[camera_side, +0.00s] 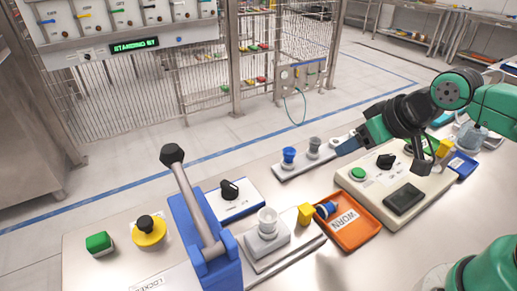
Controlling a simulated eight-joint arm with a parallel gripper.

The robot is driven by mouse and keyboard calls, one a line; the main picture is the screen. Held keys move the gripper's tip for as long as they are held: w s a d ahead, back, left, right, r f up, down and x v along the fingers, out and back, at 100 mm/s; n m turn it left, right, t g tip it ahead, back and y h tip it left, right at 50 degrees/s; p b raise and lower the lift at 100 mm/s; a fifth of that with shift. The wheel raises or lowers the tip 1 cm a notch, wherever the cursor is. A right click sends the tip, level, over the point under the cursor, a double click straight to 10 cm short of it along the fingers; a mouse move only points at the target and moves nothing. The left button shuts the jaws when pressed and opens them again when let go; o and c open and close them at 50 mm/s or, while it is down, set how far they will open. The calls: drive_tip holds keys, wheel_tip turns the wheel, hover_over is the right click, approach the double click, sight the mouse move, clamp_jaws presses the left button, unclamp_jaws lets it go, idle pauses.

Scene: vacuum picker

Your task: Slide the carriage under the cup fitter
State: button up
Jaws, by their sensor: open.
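The carriage (267,243) is a light grey block on a flat metal rail (287,257), with a pale cup-like piece (267,220) upright on it. A yellow block (305,213) is at its right end; I cannot tell whether it is joined to it. The cup fitter appears to be the blue press (212,268) with a long grey lever (192,200) and black knob, raised and leaning left. The carriage is just right of it. No held object shows.
An orange tray (362,235) marked WORN holds a blue cup (326,209), right of the yellow block. The beige control box (405,178) has a green button and black knob. A plate (292,171) bears blue and grey cups. Yellow (149,232) and green (99,243) buttons are left.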

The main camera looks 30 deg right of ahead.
idle(0.4)
drive_tip(key=shift+o, duration=0.4)
drive_tip(key=g, duration=0.7)
hover_over(306, 210)
drive_tip(key=f, duration=0.4)
drive_tip(key=shift+w+d+f, duration=0.15)
drive_tip(key=shift+d+f, duration=0.25)
drive_tip(key=shift+a+f, duration=0.2)
drive_tip(key=shift+a, duration=0.05)
drive_tip(key=shift+a+f, duration=0.15)
drive_tip(key=shift+f, duration=2.75)
clamp_jaws()
